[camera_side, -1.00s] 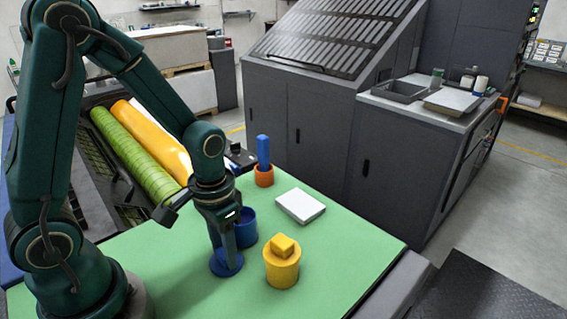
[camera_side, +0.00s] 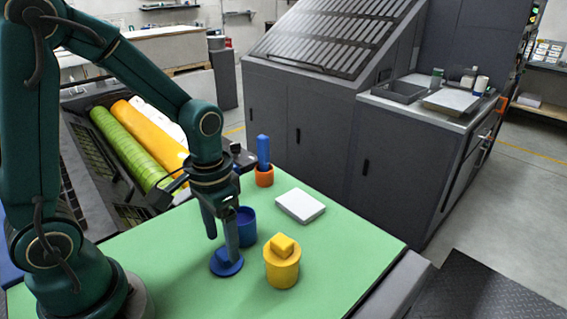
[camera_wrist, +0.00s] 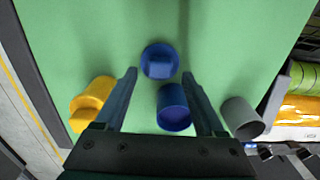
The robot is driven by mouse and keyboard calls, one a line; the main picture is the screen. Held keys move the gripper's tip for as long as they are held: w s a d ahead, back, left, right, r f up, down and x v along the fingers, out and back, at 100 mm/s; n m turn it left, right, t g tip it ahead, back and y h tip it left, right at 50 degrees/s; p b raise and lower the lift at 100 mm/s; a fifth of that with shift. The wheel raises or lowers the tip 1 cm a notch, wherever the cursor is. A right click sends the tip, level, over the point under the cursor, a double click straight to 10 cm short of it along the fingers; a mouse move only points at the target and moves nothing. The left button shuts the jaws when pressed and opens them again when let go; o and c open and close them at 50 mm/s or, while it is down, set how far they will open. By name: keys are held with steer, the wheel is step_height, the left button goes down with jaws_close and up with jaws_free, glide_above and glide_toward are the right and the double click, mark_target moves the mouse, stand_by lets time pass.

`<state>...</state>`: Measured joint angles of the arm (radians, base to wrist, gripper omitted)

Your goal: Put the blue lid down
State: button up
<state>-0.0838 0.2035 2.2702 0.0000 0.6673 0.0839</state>
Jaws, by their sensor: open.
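The blue lid (camera_side: 226,263), a disc with a block-shaped knob, lies on the green mat (camera_side: 345,247). It also shows in the wrist view (camera_wrist: 160,62). The blue pot (camera_side: 246,228) stands beside it with its mouth open; in the wrist view the pot (camera_wrist: 174,108) appears below the lid. My gripper (camera_side: 222,236) is open above the lid, with one finger partly in front of it in the side view. In the wrist view the fingers of my gripper (camera_wrist: 160,74) are spread wide and hold nothing.
A yellow pot (camera_side: 282,268) with a yellow lid stands right of the blue lid. Behind are a white block (camera_side: 300,205) and an orange cup (camera_side: 264,177) holding a blue stick (camera_side: 263,150). A grey cup (camera_wrist: 242,117) shows in the wrist view. The mat's front right is clear.

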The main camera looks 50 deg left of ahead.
mark_target(225, 252)
steer(key=s+d+r+t, duration=0.1)
steer(key=s+r+t, duration=0.4)
steer(key=r, duration=0.6)
steer(key=shift+d+r, duration=0.3)
steer(key=shift+d, duration=0.05)
steer(key=shift+s+t, duration=0.1)
steer(key=shift+t, duration=0.2)
steer(key=c, duration=0.5)
